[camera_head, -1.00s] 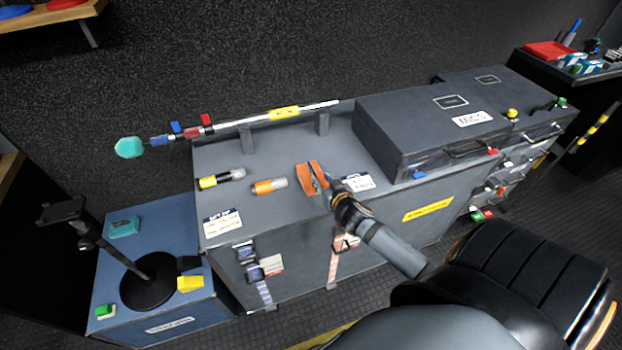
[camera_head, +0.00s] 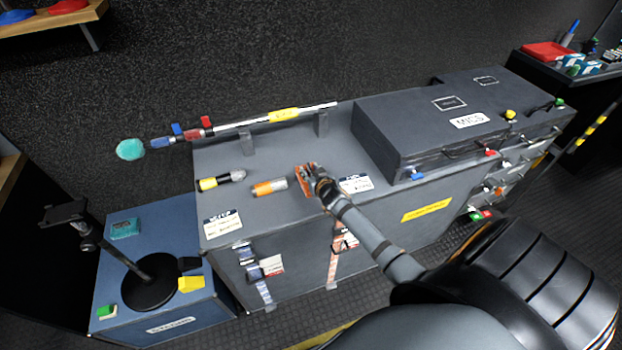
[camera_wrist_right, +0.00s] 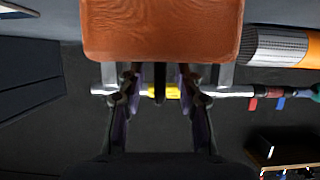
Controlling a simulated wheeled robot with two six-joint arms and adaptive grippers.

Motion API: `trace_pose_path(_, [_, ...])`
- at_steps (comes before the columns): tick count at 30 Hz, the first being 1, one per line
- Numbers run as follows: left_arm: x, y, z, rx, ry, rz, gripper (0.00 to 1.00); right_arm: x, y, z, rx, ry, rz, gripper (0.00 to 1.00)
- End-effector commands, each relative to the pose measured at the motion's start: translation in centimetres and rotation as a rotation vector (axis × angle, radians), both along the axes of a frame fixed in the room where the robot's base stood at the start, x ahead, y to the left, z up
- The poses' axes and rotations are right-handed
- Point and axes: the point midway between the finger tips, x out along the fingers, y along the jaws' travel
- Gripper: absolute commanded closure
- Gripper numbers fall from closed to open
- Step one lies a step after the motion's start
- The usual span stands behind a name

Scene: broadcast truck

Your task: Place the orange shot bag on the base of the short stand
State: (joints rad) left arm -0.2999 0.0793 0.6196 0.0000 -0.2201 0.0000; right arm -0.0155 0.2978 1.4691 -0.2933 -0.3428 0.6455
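The orange shot bag (camera_head: 305,183) is on the grey case top, partly hidden by my right gripper (camera_head: 318,178). In the right wrist view the bag (camera_wrist_right: 162,30) fills the top middle. There the two fingers of the right gripper (camera_wrist_right: 160,88) are spread apart, with their tips close to the bag's edge. I cannot tell whether they touch it. The short stand (camera_head: 125,262) is at the lower left on a blue case, with a round black base (camera_head: 148,293) and a tilted-looking pole. My left gripper is out of view.
An orange-banded microphone (camera_head: 268,187) and a yellow-banded one (camera_head: 221,180) lie left of the bag. A boom pole (camera_head: 262,118) runs along the back. A dark hard case (camera_head: 430,140) stands to the right. A yellow-and-black object (camera_head: 190,280) is at the stand base's right edge.

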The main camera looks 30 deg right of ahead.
Motion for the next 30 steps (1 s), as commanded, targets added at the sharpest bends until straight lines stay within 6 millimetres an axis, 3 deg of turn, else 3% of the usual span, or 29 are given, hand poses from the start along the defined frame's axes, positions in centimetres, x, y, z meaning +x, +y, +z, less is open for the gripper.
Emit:
trace_pose_path(1, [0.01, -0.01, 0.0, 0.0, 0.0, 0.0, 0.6, -0.01, -0.01, 0.0, 0.0, 0.0, 0.0, 0.65])
trace_pose_path(9, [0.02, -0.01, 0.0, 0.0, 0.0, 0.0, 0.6, -0.04, -0.02, 0.0, 0.0, 0.0, -0.001, 1.0])
trace_pose_path(30, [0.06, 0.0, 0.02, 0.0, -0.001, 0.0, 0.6, 0.11, -0.01, 0.53, -0.002, -0.007, 0.001, 1.0])
